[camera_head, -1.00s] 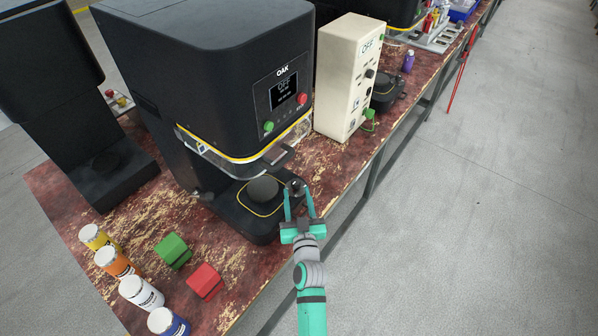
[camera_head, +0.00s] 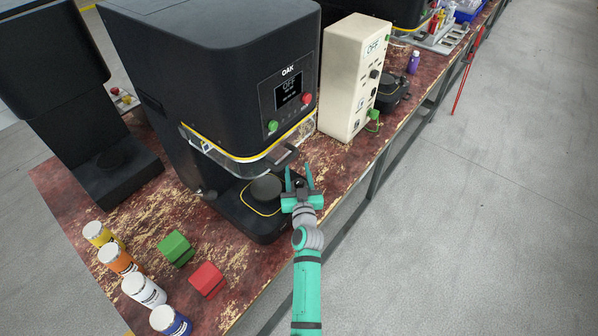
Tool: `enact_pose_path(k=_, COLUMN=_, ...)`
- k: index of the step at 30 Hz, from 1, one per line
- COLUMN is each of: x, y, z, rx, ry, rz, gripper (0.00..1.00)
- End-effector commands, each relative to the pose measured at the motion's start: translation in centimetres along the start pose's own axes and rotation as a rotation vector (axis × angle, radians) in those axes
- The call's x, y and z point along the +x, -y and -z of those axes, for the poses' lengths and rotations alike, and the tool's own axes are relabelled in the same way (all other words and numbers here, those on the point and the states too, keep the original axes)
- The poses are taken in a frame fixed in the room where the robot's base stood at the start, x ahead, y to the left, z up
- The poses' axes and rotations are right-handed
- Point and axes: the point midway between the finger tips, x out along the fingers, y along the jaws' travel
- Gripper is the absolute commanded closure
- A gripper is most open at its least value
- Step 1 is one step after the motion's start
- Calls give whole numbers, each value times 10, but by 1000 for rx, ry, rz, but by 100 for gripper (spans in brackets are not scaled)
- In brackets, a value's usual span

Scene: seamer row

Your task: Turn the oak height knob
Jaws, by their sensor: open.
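The black OAK machine (camera_head: 225,85) stands on the worn red bench, with a screen reading OFF. Its low black base carries a round dark plate (camera_head: 266,188). A small dark knob-like part (camera_head: 298,184) shows at the base's right front, between the fingers of my gripper; it is mostly hidden by them. Another small dark knob-like part (camera_head: 208,195) sits at the left of the base. No label tells which is the height knob. My teal gripper (camera_head: 299,171) is open at the base's right front corner. I cannot tell whether its fingers touch anything.
The machine's front carries a green button (camera_head: 272,126) and a red button (camera_head: 307,98). A clear guard (camera_head: 235,160) hangs above the plate. A cream control box (camera_head: 350,80) stands to the right. Green (camera_head: 176,249) and red (camera_head: 207,281) blocks and several jars occupy the near left bench.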

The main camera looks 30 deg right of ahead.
Motion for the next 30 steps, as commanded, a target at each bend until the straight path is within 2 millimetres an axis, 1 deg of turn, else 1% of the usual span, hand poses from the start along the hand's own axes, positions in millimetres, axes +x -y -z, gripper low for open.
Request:
enact_pose_path(k=3, x=0, y=0, z=0, rx=0, ry=0, rz=0, gripper=56)
enact_pose_path(k=4, x=0, y=0, z=0, rx=0, ry=0, rz=0, gripper=59)
enact_pose_path(k=5, x=0, y=0, z=0, rx=0, ry=0, rz=0, gripper=66)
enact_pose_path(k=6, x=0, y=0, z=0, rx=0, ry=0, rz=0, gripper=76)
enact_pose_path(k=9, x=0, y=0, z=0, rx=0, ry=0, rz=0, gripper=98)
enact_pose_path(k=10, x=0, y=0, z=0, rx=1, ry=0, rz=0, gripper=98)
enact_pose_path(k=11, x=4, y=-11, z=1, rx=4, ry=-1, rz=-5, gripper=98)
enact_pose_path(k=12, x=2, y=-6, z=0, rx=3, ry=-1, rz=-2, gripper=98)
enact_pose_path(k=20, x=-1, y=-3, z=0, rx=1, ry=0, rz=10, gripper=98)
enact_pose_path(k=30, x=-1, y=3, z=0, rx=2, ry=1, rz=92, gripper=97)
